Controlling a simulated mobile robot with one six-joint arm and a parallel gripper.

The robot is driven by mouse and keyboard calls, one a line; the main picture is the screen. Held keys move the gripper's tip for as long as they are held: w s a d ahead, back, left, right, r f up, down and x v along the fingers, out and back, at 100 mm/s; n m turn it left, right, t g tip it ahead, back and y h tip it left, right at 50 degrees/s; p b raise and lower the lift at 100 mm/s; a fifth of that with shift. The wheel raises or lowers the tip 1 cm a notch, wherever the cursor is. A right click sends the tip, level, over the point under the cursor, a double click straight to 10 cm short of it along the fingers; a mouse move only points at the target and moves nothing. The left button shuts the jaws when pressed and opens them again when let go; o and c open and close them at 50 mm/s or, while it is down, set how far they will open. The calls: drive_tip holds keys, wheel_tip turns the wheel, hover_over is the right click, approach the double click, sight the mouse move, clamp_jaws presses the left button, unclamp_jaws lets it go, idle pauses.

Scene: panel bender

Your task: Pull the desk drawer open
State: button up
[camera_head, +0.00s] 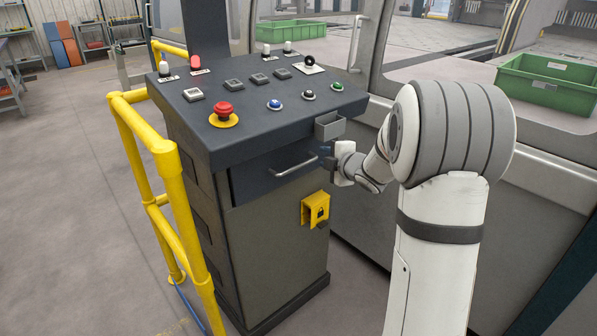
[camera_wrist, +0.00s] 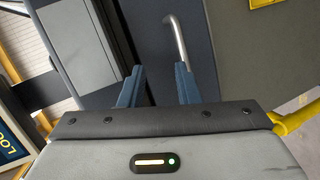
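The desk drawer (camera_head: 248,184) is a dark grey front below the sloped control panel, and it looks shut. Its silver bar handle (camera_head: 293,168) runs across the front; in the wrist view the handle (camera_wrist: 180,40) stands above my fingers. My gripper (camera_head: 327,160) is at the right end of the handle, close to the drawer front. In the wrist view my gripper (camera_wrist: 159,76) has its two blue fingers apart with a gap between them. The handle's lower end is near the right fingertip; I cannot tell whether they touch. Nothing is held.
The control desk (camera_head: 270,245) carries several buttons and a red emergency stop (camera_head: 224,111). A small grey box (camera_head: 330,126) sticks out just above my gripper. A yellow lock bracket (camera_head: 315,209) is below. A yellow railing (camera_head: 170,180) stands left; floor beyond it is clear.

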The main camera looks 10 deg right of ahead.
sight(303, 164)
drive_tip(key=w+a+f+n+y, duration=0.1)
drive_tip(key=w+f, duration=0.1)
drive_tip(key=w+a+f+n+y+b, duration=0.1)
drive_tip(key=w+a+f+n, duration=0.1)
drive_tip(key=w, duration=0.1)
drive_tip(key=w+a+f+n+y, duration=0.1)
drive_tip(key=w+a+f+y, duration=0.1)
drive_tip(key=w, duration=0.1)
drive_tip(key=shift+w+f+n+b, duration=0.2)
drive_tip(key=shift+n+b, duration=0.1)
drive_tip(key=shift+b, duration=0.1)
drive_tip(key=shift+c, duration=0.2)
drive_tip(key=shift+d, duration=0.1)
clamp_jaws()
